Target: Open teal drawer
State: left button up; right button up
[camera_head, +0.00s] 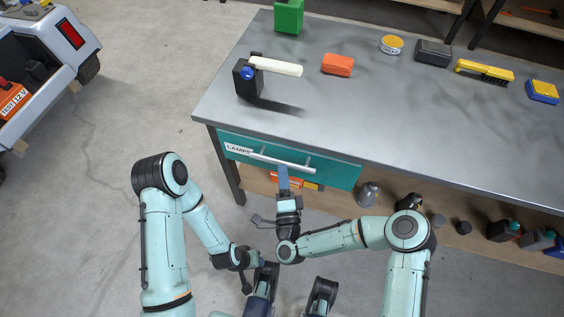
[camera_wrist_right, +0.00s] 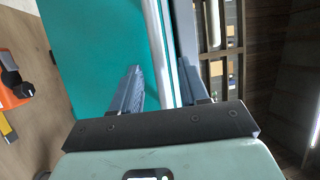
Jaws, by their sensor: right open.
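The teal drawer (camera_head: 335,171) sits under the workbench top, with a label reading LAMPS at its left end. Its front looks flush with the bench, so it appears shut. A pale bar handle (camera_head: 283,162) runs across the front. My right gripper (camera_head: 283,170) is at the handle's middle. In the right wrist view, my right gripper's (camera_wrist_right: 158,80) two fingers are apart. The handle bar (camera_wrist_right: 157,45) runs between them, beside the teal front (camera_wrist_right: 95,55). Contact with the bar cannot be told. My left arm is folded at the lower left; its fingers are not clear.
On the grey workbench (camera_head: 350,120) stand a black holder with a white bar (camera_head: 276,66), an orange case (camera_head: 337,64) and other items. A shelf below holds bottles (camera_head: 368,194) and an orange item (camera_head: 286,180). A cart (camera_head: 45,55) stands at left. The floor between is clear.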

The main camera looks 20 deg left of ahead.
aim_at(282, 162)
pick_arm(q)
jog(key=shift+w+a+f, duration=0.2)
jog(key=shift+w+f, duration=0.1)
jog(key=shift+w, duration=0.1)
pick_arm(e)
jog(key=shift+x, duration=2.15)
grip_shut()
pick_arm(q)
jog(key=shift+s, duration=0.15)
pick_arm(e)
jog(key=shift+s+f, duration=0.1)
